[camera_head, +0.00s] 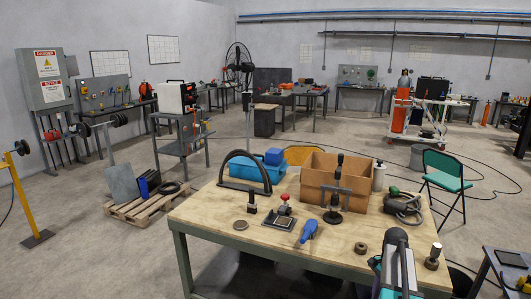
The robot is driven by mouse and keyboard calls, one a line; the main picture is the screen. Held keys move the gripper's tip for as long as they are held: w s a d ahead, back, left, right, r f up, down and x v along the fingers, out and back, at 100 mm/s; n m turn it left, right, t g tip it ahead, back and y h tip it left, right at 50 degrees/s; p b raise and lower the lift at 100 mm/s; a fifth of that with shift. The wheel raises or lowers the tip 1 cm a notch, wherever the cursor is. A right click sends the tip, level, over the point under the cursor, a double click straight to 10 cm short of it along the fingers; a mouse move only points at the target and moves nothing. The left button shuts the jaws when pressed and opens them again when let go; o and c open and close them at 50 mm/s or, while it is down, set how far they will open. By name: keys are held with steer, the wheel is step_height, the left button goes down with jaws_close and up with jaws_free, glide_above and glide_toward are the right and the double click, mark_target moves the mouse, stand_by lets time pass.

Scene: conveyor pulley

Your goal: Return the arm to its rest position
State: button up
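No gripper can be made out in the camera view. A grey and black elongated object with teal at its base (398,262) rises at the table's front right edge. I cannot tell whether it is a tool or part of my arm. The wooden-topped workbench (210,213) fills the lower middle. No marked rest place for the arm is visible.
On the bench stand a cardboard box (320,188), a black puller-like tool (334,205), a red-knobbed device (284,210), a blue-handled tool (309,229) and a black arch (224,170). A green chair (447,184) stands right. Open floor lies behind, crossed by cables.

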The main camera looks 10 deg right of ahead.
steer(key=s+a+f+n+g+b, duration=0.1)
steer(key=s+a+f+n+g, duration=0.15)
steer(key=a+f, duration=0.95)
steer(key=s+a+f+n+g+b, duration=0.1)
steer(key=s+a+f+n+b, duration=0.2)
steer(key=a+f, duration=0.95)
steer(key=s+a+f+n, duration=0.5)
steer(key=s+a+n, duration=0.1)
steer(key=s, duration=0.3)
steer(key=s+a+f+n+h, duration=0.1)
steer(key=s+a+f+n, duration=0.4)
steer(key=s+a+n, duration=0.2)
steer(key=s+a, duration=0.1)
steer(key=s, duration=0.1)
steer(key=shift+s+a+f+h, duration=0.15)
steer(key=shift+s+h, duration=0.15)
steer(key=shift+s, duration=0.05)
